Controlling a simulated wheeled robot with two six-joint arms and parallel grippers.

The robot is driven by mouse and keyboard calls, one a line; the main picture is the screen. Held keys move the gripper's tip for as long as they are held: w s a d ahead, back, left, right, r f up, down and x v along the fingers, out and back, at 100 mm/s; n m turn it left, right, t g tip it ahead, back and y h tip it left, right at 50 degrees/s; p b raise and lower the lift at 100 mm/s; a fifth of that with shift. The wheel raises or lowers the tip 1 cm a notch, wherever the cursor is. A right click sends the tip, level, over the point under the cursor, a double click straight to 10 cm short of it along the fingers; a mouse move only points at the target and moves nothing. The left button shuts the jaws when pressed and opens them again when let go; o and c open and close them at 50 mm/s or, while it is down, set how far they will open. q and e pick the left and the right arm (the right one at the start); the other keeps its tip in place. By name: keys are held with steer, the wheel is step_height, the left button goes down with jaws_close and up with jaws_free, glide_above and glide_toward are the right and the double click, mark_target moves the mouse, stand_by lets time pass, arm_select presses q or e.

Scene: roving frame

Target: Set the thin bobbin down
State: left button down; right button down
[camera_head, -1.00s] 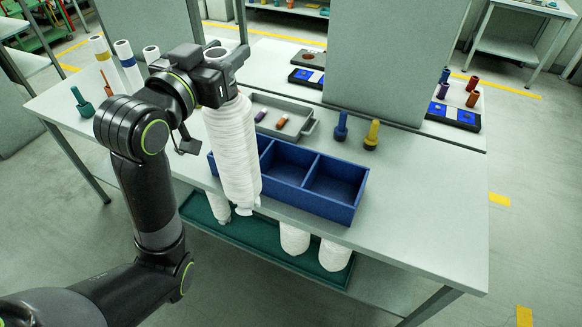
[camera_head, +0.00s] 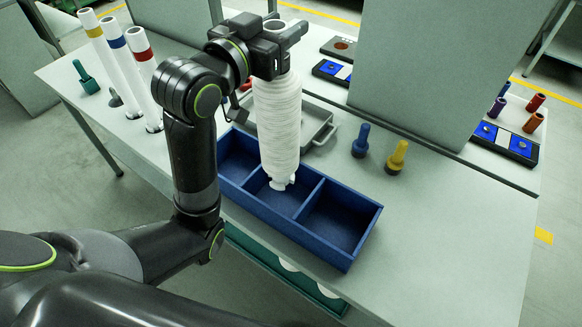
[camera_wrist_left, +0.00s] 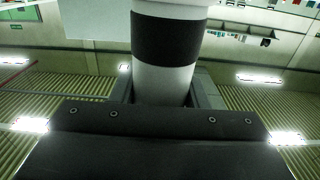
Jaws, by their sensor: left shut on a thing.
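My left gripper (camera_head: 284,40) is shut on the top of a white, yarn-wound bobbin (camera_head: 277,120), which hangs nearly upright with its narrow tip down. In the left wrist view the bobbin's bare white tube with a black band (camera_wrist_left: 165,40) stands between the fingers. In the head view the bobbin's tip appears over the middle compartment of a blue three-part box (camera_head: 335,240) on the table. I cannot tell whether the tip touches the box floor. The bobbin hides part of the box. My right gripper is not in view.
Tall white tubes with yellow (camera_head: 92,25), blue (camera_head: 118,43) and red (camera_head: 140,48) bands stand at left. A grey tray (camera_head: 318,125) lies behind the box. A blue peg (camera_head: 361,140) and a yellow peg (camera_head: 397,157) stand to its right.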

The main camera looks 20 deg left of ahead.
mark_target(285, 78)
arm_select(q)
steer(key=shift+w+d+f, duration=0.15)
steer(key=shift+w+f, duration=0.15)
steer(key=shift+f, duration=0.3)
step_height(285, 78, down, 5)
steer(key=shift+s+f, duration=0.1)
steer(key=shift+f, duration=0.1)
step_height(285, 78, down, 3)
steer(key=shift+f, duration=0.55)
steer(key=shift+f, duration=0.2)
steer(key=c, duration=0.8)
jaws_free()
